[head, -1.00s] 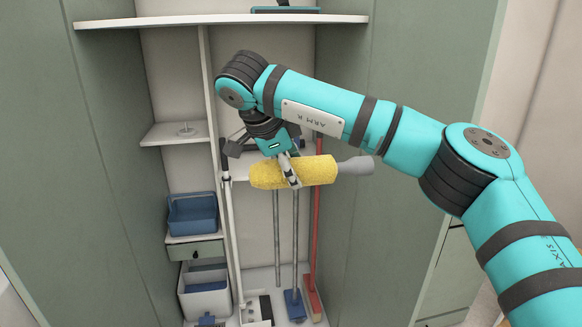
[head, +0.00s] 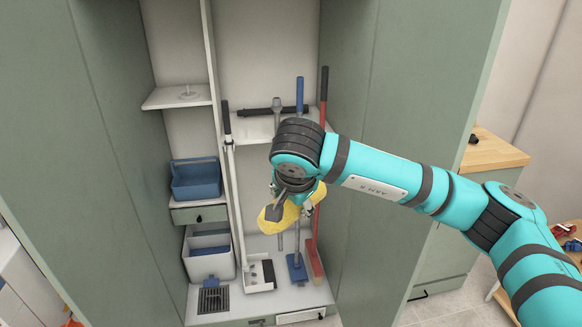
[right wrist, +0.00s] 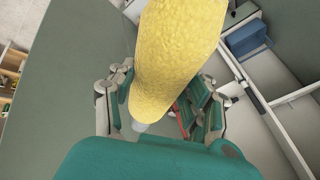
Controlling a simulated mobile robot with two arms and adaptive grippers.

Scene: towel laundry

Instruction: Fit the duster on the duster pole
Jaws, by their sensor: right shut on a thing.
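The duster is a fluffy yellow roll (head: 291,216); it also fills the upper middle of the right wrist view (right wrist: 178,60), with a grey end piece (right wrist: 140,127) showing below the yellow. My right gripper (head: 284,206) is shut on the duster and holds it in front of the cabinet; its fingers show on both sides in the right wrist view. A grey pole (head: 277,112) with a bare grey top stands upright behind the gripper and seems to be the duster pole. Its middle is partly hidden by my arm. My left gripper is not in view.
A blue-handled pole (head: 299,92) and a red pole (head: 323,95) stand close beside the grey pole. A white-shafted tool (head: 229,160) stands left of it. Cabinet doors flank both sides.

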